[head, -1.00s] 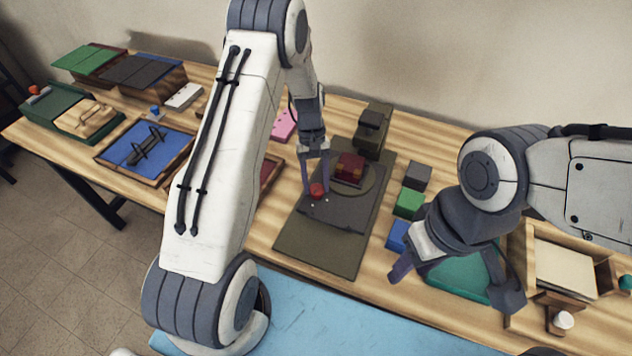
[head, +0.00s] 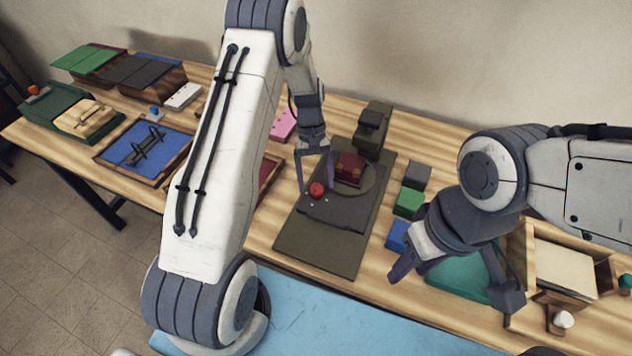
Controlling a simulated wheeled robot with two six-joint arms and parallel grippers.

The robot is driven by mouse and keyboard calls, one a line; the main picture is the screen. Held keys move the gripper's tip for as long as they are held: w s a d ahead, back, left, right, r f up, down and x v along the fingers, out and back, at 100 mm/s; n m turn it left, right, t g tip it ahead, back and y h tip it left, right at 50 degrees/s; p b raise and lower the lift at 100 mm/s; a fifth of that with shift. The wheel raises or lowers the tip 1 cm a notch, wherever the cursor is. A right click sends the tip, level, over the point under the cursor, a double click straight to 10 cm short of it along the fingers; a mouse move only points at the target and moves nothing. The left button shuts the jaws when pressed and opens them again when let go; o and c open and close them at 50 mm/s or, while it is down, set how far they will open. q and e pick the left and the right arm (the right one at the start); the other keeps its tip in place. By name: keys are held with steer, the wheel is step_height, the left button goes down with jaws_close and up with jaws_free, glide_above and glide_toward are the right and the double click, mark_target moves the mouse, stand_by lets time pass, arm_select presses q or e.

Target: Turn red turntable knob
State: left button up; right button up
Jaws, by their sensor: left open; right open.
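The red knob (head: 317,190) is a small round ball on the near part of a dark turntable unit (head: 305,240). Behind it, a round turntable plate (head: 366,188) carries a dark red block (head: 350,168). My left gripper (head: 315,188) is open and points down at the knob. One finger is just left of the knob and the other is behind and to its right. I cannot tell whether either finger touches it. My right gripper (head: 452,290) is open and empty over the right part of the table, near a teal tray (head: 460,277).
A dark block-shaped post (head: 372,130) stands at the unit's back. Grey, green (head: 408,203) and blue blocks line its right side. A wooden box (head: 565,268) is at the far right. A blue tray (head: 140,150) and lidded boxes are at left. My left arm hides part of the table.

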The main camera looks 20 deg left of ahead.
arm_select(q)
steer(key=b+v, duration=0.1)
steer(key=v, duration=0.8)
steer(key=shift+r, duration=0.35)
